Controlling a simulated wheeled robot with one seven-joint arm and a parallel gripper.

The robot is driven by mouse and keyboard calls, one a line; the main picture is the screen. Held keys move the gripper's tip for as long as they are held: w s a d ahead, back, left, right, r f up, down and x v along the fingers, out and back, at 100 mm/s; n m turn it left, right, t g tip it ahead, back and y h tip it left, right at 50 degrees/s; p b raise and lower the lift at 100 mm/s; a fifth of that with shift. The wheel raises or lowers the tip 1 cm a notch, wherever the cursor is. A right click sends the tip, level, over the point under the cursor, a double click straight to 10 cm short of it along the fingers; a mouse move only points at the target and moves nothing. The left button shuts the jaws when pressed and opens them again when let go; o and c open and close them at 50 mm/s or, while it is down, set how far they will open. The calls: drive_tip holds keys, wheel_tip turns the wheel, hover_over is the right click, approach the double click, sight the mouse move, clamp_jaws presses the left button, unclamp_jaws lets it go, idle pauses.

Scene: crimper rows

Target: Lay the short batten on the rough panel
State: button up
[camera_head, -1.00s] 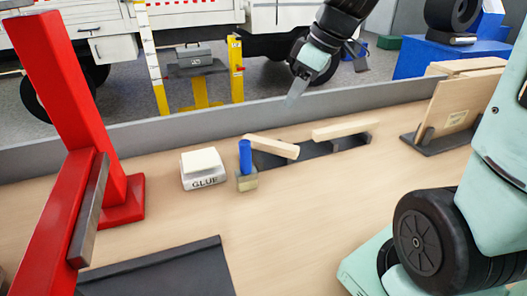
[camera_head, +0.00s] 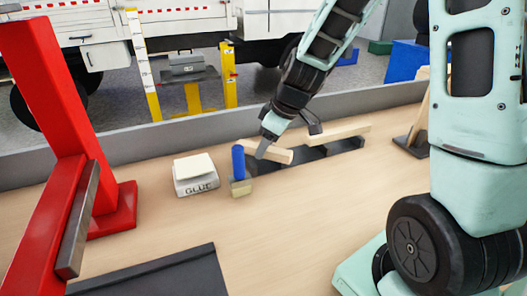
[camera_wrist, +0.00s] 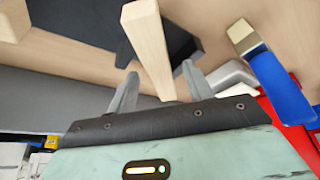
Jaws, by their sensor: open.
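The short batten (camera_head: 277,153) is the left, shorter-looking one of two pale wooden bars on a low black rack (camera_head: 315,154). My gripper (camera_head: 264,150) is open at this batten's left part. In the wrist view, the batten (camera_wrist: 148,45) runs between the two spread fingers of my gripper (camera_wrist: 158,84); I cannot tell whether they touch it. A wooden panel (camera_head: 423,112) leans in a black stand at the right, mostly hidden by my arm; I cannot tell whether it is the rough panel.
The longer batten (camera_head: 340,133) lies to the right. A red frame (camera_head: 85,190) rises at left. A dark plate (camera_head: 160,274) lies in front. The middle table is clear.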

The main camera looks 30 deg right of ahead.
drive_tip(key=shift+w+a+f, duration=0.1)
drive_tip(key=shift+w+f, duration=0.05)
drive_tip(key=shift+f, duration=0.25)
drive_tip(key=shift+c, duration=0.3)
clamp_jaws()
